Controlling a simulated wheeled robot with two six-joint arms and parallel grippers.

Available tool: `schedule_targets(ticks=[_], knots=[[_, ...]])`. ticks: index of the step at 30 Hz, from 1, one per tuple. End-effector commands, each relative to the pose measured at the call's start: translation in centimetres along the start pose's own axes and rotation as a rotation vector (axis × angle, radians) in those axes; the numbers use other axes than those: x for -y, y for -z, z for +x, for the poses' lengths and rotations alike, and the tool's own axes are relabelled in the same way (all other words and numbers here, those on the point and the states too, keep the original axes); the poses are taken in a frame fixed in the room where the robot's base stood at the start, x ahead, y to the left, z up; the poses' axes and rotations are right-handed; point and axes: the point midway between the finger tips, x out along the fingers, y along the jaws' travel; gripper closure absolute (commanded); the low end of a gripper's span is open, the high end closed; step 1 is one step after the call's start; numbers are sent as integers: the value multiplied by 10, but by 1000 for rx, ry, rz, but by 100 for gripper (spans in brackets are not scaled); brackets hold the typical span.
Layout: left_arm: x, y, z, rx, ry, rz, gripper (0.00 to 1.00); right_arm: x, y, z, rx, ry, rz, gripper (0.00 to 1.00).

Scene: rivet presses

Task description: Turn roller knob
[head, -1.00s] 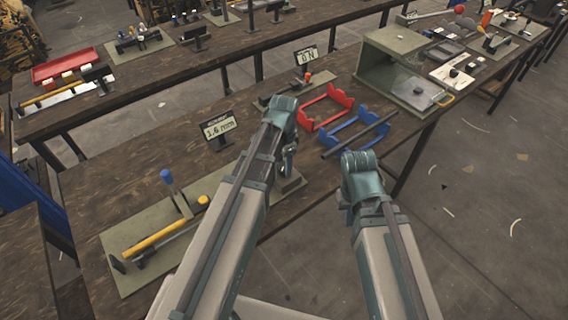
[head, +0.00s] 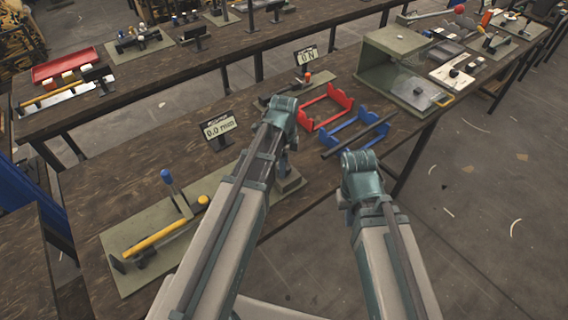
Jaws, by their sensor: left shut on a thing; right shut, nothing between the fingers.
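My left gripper (head: 290,142) points down over the right end of a long green baseplate (head: 137,280). It is shut on what appears to be the roller knob, mostly hidden by my wrist. A dark block stands under it. On the left part of the plate lie a yellow bar (head: 150,241) with a round yellow end and an upright lever with a blue knob (head: 166,175). A small display (head: 218,129) behind the plate reads 0.0 mm. My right gripper (head: 345,208) is shut and empty, beyond the table's front edge.
A red cradle (head: 327,108) and a blue cradle (head: 355,134) with a dark rod stand right of my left gripper. A second display (head: 306,55) reads 0 N. A green box-shaped housing (head: 395,45) stands further right. The wooden table between display and cradles is mostly clear.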

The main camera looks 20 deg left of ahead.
Motion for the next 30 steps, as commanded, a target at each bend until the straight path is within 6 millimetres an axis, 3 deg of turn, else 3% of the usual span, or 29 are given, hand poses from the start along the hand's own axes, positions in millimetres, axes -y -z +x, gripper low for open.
schedule_targets(ticks=[15,16,18,21,30], knots=[[0,0,0,0,0,20,97,0,0,0,0,0,0,100],[0,0,0,0,0,19,39,0,0,0,0,0,0,100],[0,0,0,0,0,19,27,0,0,0,0,0,0,100],[0,0,0,0,0,19,11,0,0,0,0,0,0,100],[0,0,0,0,0,19,11,0,0,0,0,0,0,100]])
